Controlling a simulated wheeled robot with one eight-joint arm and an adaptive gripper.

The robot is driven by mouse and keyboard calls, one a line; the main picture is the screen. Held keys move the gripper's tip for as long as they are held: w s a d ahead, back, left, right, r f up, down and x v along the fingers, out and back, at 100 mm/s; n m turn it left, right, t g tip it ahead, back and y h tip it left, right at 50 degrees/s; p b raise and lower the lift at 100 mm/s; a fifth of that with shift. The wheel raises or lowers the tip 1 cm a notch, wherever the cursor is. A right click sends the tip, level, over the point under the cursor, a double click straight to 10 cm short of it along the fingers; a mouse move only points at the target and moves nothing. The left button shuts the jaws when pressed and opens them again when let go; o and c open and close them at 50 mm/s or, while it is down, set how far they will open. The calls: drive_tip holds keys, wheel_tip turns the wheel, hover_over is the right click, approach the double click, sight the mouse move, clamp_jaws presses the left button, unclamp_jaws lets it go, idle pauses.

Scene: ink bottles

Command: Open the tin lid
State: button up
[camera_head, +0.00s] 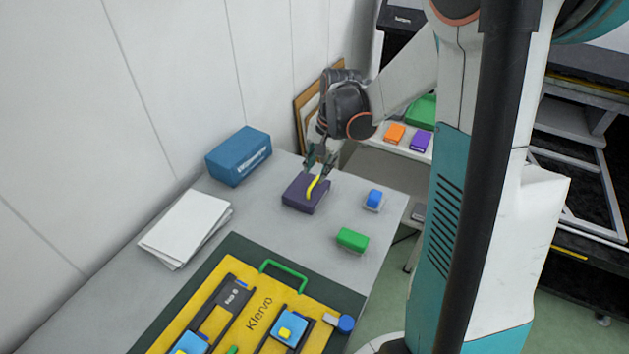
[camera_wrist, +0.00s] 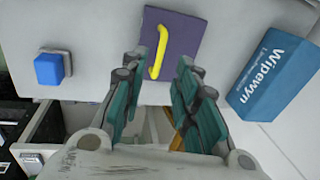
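The tin is a dark purple box (camera_head: 297,194) on the grey table, with a yellow curved handle (camera_head: 313,190) on its lid. The lid looks closed. In the wrist view the purple top (camera_wrist: 180,38) and the yellow handle (camera_wrist: 159,50) lie just beyond my fingertips. My gripper (camera_head: 320,163) is over the back right part of the tin, pointing down. In the wrist view my gripper (camera_wrist: 160,65) is open, with its two fingers apart on either side of the handle's lower end. I cannot tell whether a finger touches the handle.
A blue Wipewyn box (camera_head: 238,156) stands behind left of the tin; white papers (camera_head: 184,226) lie left. A blue block (camera_head: 373,199) and a green block (camera_head: 352,239) are to the right. A yellow board with a green handle (camera_head: 260,310) fills the front.

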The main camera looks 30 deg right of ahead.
sight(314, 182)
drive_tip(key=f, duration=0.1)
drive_tip(key=f+b, duration=0.1)
drive_tip(key=f, duration=0.3)
drive_tip(key=shift+w+a, duration=0.25)
drive_tip(key=shift+w, duration=0.15)
clamp_jaws()
